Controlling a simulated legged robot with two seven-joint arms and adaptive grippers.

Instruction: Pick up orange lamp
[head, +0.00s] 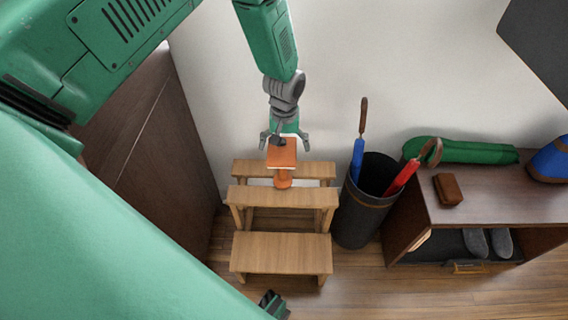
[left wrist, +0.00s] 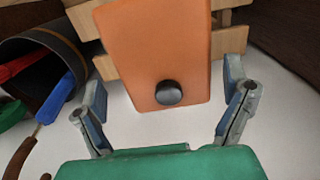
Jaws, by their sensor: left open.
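The orange lamp (head: 281,153) stands upright on the wooden step stool, with a flat-topped orange shade and a small orange base below. My left gripper (head: 285,142) is open over the shade, one finger on each side of it. In the left wrist view, the orange shade (left wrist: 155,45) with a black knob lies between and ahead of the spread fingers of my left gripper (left wrist: 165,85). Gaps show on both sides, so the fingers look apart from the lamp.
The wooden step stool (head: 282,250) stands by the white wall. A dark umbrella bin (head: 362,212) with blue and red umbrellas is close on its right. Further right is a brown bench (head: 490,200) with a green umbrella and a brown case. A dark cabinet (head: 150,140) is at left.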

